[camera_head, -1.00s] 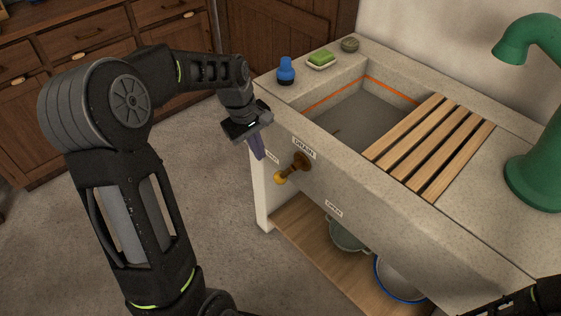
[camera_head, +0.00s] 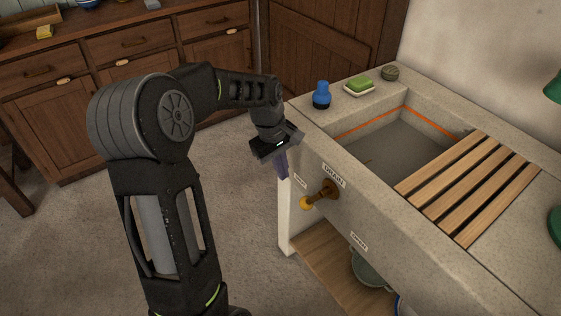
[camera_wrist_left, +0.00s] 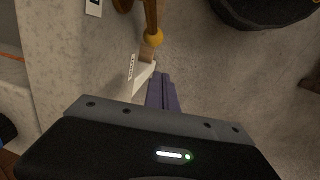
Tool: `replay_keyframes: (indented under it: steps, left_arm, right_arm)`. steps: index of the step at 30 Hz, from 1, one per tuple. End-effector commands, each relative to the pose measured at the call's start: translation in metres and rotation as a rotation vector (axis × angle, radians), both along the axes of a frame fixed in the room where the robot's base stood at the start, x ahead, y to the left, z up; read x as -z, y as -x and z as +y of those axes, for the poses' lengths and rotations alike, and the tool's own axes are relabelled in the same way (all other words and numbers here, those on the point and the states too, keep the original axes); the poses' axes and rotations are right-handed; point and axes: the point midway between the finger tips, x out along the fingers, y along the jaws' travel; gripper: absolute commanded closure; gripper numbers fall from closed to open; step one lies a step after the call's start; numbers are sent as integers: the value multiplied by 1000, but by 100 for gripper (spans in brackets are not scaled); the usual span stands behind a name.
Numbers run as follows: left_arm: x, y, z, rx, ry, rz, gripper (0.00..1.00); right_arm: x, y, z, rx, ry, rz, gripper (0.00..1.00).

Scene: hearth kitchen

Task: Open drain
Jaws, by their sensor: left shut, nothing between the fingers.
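The drain lever (camera_head: 318,194) is a brown handle with a yellow ball tip (camera_head: 306,203) on the stone sink's (camera_head: 380,235) front. A DRAIN label (camera_head: 333,175) sits above its pivot. The lever points left and slightly down in the head view. A small label (camera_head: 300,181) lies to its left and another (camera_head: 358,241) to its lower right; their words are hard to read. My left gripper (camera_head: 282,165) is shut and empty, just left of and above the ball, apart from it. The left wrist view shows the ball (camera_wrist_left: 153,38) beyond my shut fingers (camera_wrist_left: 162,92). My right gripper is not seen.
A blue bottle (camera_head: 321,95), a green soap on a dish (camera_head: 359,86) and a round scrubber (camera_head: 390,73) stand on the sink's rim. A wooden rack (camera_head: 470,185) covers part of the basin. A pot (camera_head: 370,267) sits on the lower shelf. The floor left of the sink is clear.

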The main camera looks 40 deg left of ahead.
Motion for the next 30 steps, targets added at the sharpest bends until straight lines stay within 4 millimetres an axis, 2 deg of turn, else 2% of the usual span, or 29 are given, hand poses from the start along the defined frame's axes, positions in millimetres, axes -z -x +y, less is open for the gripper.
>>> replay_keyframes:
  steps: [1,6,9,16,30]
  left_arm:
    - [13,0,-2,1,2,6,100]
    - [46,-5,-6,2,2,4,100]
    - [54,-10,-20,4,2,0,100]
    - [64,-15,-36,1,1,0,100]
    - [65,-16,-37,1,5,1,100]
  right_arm:
    - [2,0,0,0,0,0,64]
    - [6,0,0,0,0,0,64]
    - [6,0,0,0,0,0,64]
    - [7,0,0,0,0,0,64]
    - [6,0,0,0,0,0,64]
